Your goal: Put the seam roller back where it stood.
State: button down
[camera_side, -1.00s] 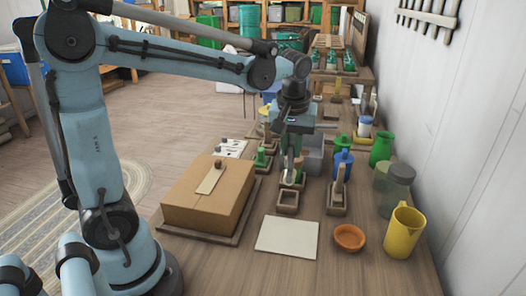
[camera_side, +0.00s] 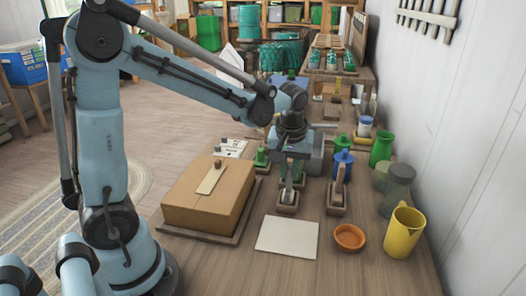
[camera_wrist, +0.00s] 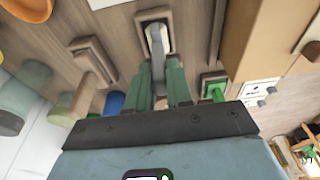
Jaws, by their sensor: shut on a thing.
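My gripper (camera_side: 292,168) is shut on the seam roller (camera_side: 288,190), a slim grey tool held upright. Its green fingers (camera_wrist: 160,88) close on both sides of the roller, which also shows in the wrist view (camera_wrist: 157,42). The roller's lower end is at the opening of a small square wooden holder (camera_side: 287,209), also in the wrist view (camera_wrist: 140,18). It appears to be inside the holder's rim; whether it touches the bottom is hidden.
A wooden-handled tool stands in another holder (camera_side: 336,210) to the right; a green one (camera_side: 262,158) stands behind left. A cardboard box (camera_side: 205,205) is left. A pale sheet (camera_side: 287,237), an orange bowl (camera_side: 349,238) and a yellow jug (camera_side: 401,234) are in front.

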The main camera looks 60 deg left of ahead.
jog(key=shift+f, duration=0.6)
dwell(0.3)
jog(key=c, duration=0.9)
grip_release()
jog(key=shift+c, duration=0.2)
jog(key=v, duration=1.2)
jog(key=s+d+f+m+t+h, duration=0.1)
jog(key=s+d+f+m+t, duration=0.2)
jog(key=s+f+m+t, duration=0.2)
jog(key=shift+s+d+f+m+t+h, duration=0.3)
jog(key=shift+s+f+m+h, duration=0.15)
jog(key=shift+s+m, duration=1.3)
jog(key=shift+w+m, duration=0.25)
jog(key=shift+w, duration=0.05)
